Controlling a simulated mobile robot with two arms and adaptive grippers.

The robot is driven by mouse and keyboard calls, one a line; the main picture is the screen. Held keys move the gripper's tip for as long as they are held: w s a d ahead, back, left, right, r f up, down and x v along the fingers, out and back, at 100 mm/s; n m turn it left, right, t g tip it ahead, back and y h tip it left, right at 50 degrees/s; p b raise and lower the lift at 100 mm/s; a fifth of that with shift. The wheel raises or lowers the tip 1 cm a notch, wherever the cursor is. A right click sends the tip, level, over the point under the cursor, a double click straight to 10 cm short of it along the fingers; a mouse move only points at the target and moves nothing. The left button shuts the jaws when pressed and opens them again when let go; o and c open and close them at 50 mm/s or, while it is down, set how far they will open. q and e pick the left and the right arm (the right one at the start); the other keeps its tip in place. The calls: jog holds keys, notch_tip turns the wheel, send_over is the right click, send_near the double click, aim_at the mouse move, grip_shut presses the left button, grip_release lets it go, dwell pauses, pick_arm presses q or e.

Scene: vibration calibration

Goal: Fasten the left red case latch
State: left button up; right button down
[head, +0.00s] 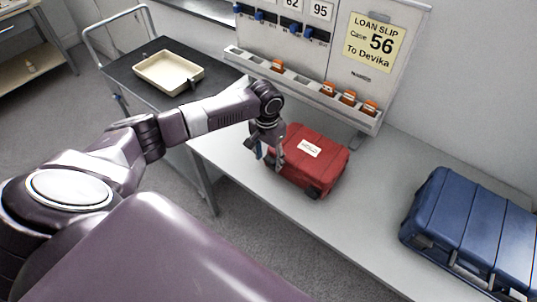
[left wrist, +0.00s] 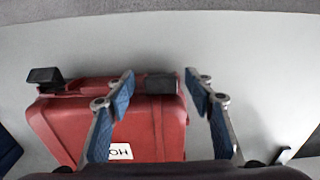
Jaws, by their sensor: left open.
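The red case (head: 322,146) lies closed on the grey table, with a white label on its lid. My left gripper (head: 268,155) is at the left end of its front edge, pointing down. In the left wrist view, my open left gripper (left wrist: 160,82) has one blue-padded finger on each side of a dark latch (left wrist: 161,84) on the edge of the red case (left wrist: 60,125); I cannot tell whether the fingers touch it. Another dark latch (left wrist: 45,76) juts out further along that edge; it also shows in the head view (head: 313,192). My right gripper is not in view.
A blue case (head: 470,225) stands on the right of the grey table (head: 375,200). Behind the red case is a panel with a slotted rack (head: 300,85), orange items and a loan slip (head: 377,45). A cream tray (head: 168,72) sits on a dark cart at left.

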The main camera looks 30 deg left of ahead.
pick_arm(q)
notch_tip(320, 180, up, 12)
jog(key=shift+s, duration=0.2)
dwell(0.6)
